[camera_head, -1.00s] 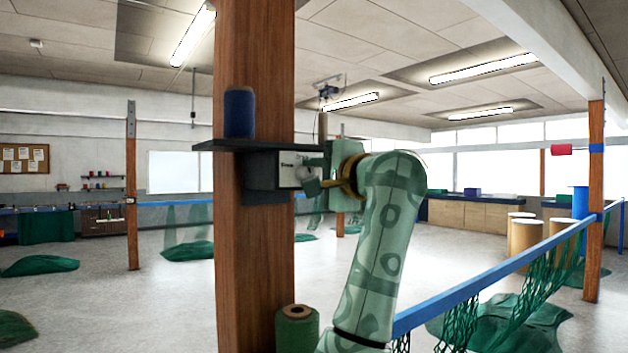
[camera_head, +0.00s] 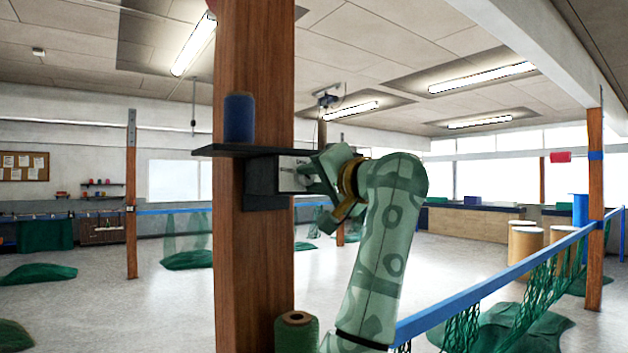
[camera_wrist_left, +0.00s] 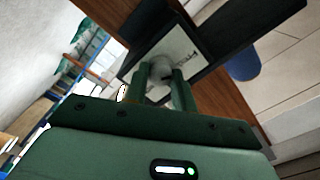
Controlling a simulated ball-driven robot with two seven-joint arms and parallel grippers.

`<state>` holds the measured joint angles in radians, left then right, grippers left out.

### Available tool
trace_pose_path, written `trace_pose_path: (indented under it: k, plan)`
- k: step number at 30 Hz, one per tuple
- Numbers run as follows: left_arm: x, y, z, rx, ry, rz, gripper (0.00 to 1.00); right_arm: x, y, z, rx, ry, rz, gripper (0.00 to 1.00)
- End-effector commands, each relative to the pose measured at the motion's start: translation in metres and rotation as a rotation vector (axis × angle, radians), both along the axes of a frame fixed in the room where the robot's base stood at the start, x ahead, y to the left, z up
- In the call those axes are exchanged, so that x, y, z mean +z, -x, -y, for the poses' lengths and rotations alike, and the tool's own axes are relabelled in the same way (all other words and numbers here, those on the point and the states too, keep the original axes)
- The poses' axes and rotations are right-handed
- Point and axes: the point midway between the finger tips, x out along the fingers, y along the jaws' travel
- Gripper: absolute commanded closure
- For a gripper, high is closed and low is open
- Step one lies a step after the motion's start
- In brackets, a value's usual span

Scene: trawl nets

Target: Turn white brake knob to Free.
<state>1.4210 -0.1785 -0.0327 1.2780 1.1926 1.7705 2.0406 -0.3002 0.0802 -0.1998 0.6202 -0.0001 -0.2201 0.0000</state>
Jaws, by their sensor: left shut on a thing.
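A dark box (camera_head: 262,178) is fixed to the wooden post, with a white plate (camera_head: 288,172) on its right face. My left gripper (camera_head: 308,180) is at this plate, its hand tilted. In the left wrist view, the pale round brake knob (camera_wrist_left: 160,68) sits in front of the white plate (camera_wrist_left: 183,50). The two green fingers of my left gripper (camera_wrist_left: 163,78) are shut on the knob, one on each side. Dark lettering shows on the plate beside the knob, but I cannot tell the knob's setting. The fingers hide part of the knob. My right gripper is not in view.
A dark shelf (camera_head: 225,149) with a blue spool (camera_head: 239,118) juts from the wooden post (camera_head: 252,270) just above the box. A green spool (camera_head: 296,333) stands low by the post. A blue rail (camera_head: 480,290) with hanging net runs at the right.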

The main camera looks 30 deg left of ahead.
Motion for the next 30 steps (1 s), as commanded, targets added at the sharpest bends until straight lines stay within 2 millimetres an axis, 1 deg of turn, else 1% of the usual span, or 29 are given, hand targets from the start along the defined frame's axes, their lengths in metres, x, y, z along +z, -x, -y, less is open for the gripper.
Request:
trace_pose_path:
  k: [14, 15, 16, 17, 26, 28, 30]
  plan:
    - [0.000, 0.000, 0.000, 0.001, 0.006, 0.013, 0.97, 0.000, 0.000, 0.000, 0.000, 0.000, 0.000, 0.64]
    - [0.000, 0.000, 0.000, 0.001, 0.005, 0.012, 0.66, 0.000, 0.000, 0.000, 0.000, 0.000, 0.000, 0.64]
    - [0.000, 0.000, 0.000, 0.001, 0.005, 0.012, 0.58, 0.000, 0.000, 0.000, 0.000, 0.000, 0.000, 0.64]
    - [0.000, 0.000, 0.000, 0.001, 0.005, 0.012, 0.53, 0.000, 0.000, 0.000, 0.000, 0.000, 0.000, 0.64]
    - [-0.001, 0.000, 0.001, -0.001, 0.005, 0.011, 0.53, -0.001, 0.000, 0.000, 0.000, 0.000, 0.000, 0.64]
    - [-0.001, 0.002, 0.006, -0.002, 0.005, 0.011, 0.53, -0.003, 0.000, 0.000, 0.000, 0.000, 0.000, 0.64]
    - [-0.002, 0.005, 0.016, -0.003, 0.004, 0.011, 0.53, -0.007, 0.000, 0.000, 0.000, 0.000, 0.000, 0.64]
